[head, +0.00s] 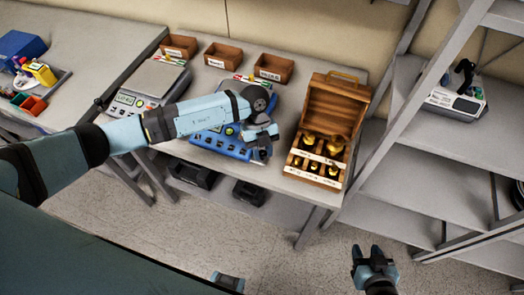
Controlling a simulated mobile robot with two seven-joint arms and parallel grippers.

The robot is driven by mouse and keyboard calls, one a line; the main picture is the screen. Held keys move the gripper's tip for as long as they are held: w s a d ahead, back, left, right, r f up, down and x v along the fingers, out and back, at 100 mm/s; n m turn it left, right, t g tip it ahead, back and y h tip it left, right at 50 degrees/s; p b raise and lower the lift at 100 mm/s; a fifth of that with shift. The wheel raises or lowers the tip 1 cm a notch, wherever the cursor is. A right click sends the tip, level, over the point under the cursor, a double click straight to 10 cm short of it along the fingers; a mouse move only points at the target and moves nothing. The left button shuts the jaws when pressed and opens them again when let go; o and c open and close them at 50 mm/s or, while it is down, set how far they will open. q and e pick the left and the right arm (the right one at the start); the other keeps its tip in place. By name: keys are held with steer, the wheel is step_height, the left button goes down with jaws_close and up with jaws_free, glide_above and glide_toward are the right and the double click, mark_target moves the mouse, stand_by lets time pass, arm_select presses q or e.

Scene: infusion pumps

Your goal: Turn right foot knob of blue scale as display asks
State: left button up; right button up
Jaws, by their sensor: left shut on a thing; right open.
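The blue scale (207,146) sits on the table in the middle of the head view, with my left forearm across its top. Its display cannot be read here. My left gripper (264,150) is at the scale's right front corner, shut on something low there. The right foot knob is hidden by the gripper, so I cannot clearly make out what the fingers hold. My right gripper (365,252) is open and empty, low in the view over the floor, apart from the table.
An open wooden box of brass weights (330,110) stands close right of the blue scale. A grey scale (150,82) is to its left. Small wooden trays (223,55) line the back. A metal shelf unit (440,150) stands at right. Floor in front is clear.

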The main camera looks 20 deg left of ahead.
arm_select(q)
steer(key=m+y+b, duration=0.1)
steer(key=m, duration=0.1)
steer(key=m+b, duration=0.1)
steer(key=m, duration=0.1)
steer(key=shift+w+f+g+y, duration=0.1)
steer(key=shift+g+y, duration=0.2)
steer(key=shift+y, duration=0.1)
steer(key=shift+d+m+y+b, duration=0.1)
steer(key=shift+m+y+b, duration=0.4)
steer(key=shift+m+b, duration=0.9)
steer(key=shift+m+p, duration=0.35)
steer(key=shift+m, duration=0.15)
steer(key=o, duration=0.9)
steer(key=shift+o, duration=0.2)
steer(key=b+v, duration=0.2)
steer(key=v, duration=1.2)
steer(key=shift+d, duration=0.1)
